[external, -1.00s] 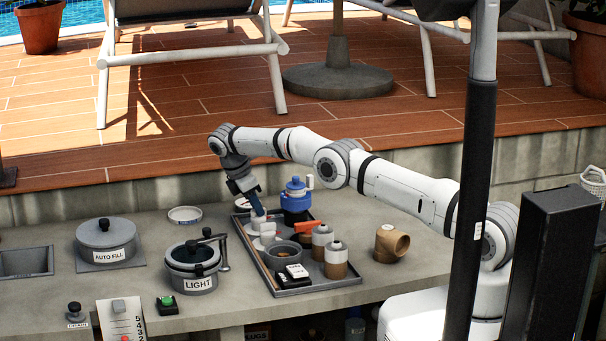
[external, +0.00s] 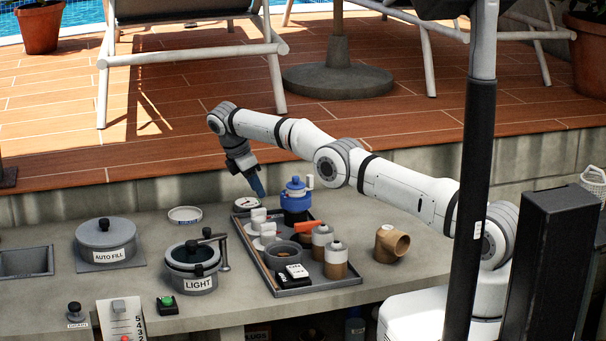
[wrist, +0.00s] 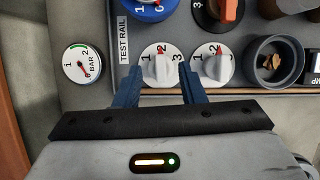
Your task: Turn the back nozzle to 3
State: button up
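The back nozzle (wrist: 158,66) is a white dial marked 1, 2 and 3 beside the gauge. Its raised grip and red mark point about at 2. In the external view the back nozzle (external: 258,217) stands on the tray (external: 263,264). The other white nozzle (wrist: 217,68) is to its right in the wrist view, also with its red mark near 2. My gripper (wrist: 158,72) is open, its blue fingers seen either side of the back nozzle. In the external view my gripper (external: 258,191) hangs above the nozzle, apart from it, with nothing held.
The gauge (wrist: 82,62), marked BAR, lies left of the back nozzle. A red-orange handle (external: 306,227), two jars (external: 336,262) and a dark bowl (external: 283,253) crowd the tray. Space above is free.

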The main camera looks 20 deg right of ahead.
aim_at(257, 209)
jog(key=shift+r+p, duration=1.2)
jog(key=shift+r, duration=0.65)
jog(key=shift+f, duration=0.1)
jog(key=d+f+y+b, duration=0.1)
jog(key=y+b, duration=0.1)
jog(key=w+d+f+g+y+b, duration=0.1)
jog(key=f+y+b, duration=0.1)
jog(key=shift+d+n+b, duration=0.15)
jog(key=shift+n+b, duration=0.25)
jog(key=f+y, duration=0.1)
jog(key=f, duration=0.1)
jog(key=f+y, duration=0.2)
jog(key=f+m+y+b, duration=0.1)
jog(key=f+y, duration=0.1)
jog(key=shift+s+a+f+t, duration=0.25)
jog(key=shift+s+t, duration=0.05)
jog(key=shift+s, duration=0.1)
